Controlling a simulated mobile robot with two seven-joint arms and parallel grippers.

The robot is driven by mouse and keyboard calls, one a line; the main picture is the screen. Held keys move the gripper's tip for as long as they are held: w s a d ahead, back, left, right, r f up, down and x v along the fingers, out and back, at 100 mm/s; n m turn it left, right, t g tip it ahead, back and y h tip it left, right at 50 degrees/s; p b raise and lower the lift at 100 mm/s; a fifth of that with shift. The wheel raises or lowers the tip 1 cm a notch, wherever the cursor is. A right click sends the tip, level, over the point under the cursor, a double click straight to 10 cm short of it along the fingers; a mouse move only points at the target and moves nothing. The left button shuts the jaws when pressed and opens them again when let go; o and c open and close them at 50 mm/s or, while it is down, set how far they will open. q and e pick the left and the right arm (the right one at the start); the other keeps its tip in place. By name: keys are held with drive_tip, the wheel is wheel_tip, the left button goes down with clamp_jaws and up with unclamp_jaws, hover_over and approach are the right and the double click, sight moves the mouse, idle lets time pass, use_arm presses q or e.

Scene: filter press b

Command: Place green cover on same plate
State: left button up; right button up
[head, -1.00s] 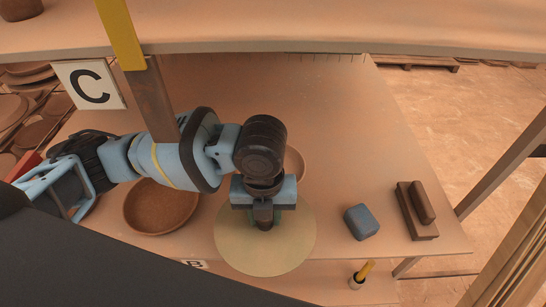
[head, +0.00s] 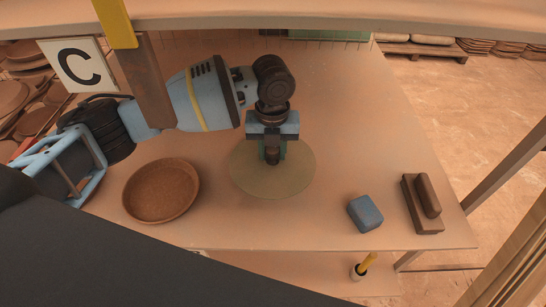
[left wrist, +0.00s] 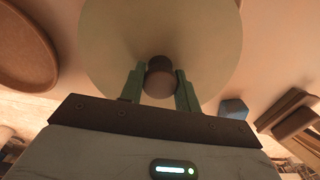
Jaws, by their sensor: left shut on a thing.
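The green cover (head: 290,180) is a flat olive-green disc with a brown knob (left wrist: 160,77) at its middle. My left gripper (head: 272,155) is shut on this knob, with a green finger on each side of it. The disc fills the upper middle of the left wrist view. In the head view it is over the middle of the table; I cannot tell whether it touches anything below. No plate shows beneath it; whatever is under it is hidden. A brown round plate (head: 160,190) with a raised rim is to its left, apart from it. My right gripper is out of view.
A blue block (head: 364,213) and a dark brown brush-like block (head: 423,205) lie on the table (head: 350,120) at the right. A yellow-handled tool (head: 366,264) stands below the front edge. A shelf with a "C" sign (head: 77,65) overhangs the back.

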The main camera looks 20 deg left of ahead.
sight(272, 160)
use_arm(q)
drive_tip(key=shift+w+f, duration=0.15)
drive_tip(key=shift+f, duration=1.55)
drive_tip(key=shift+f, duration=0.15)
drive_tip(key=o, duration=1.1)
wheel_tip(272, 160, up, 12)
drive_tip(key=shift+r, duration=0.2)
drive_tip(key=shift+f, duration=0.1)
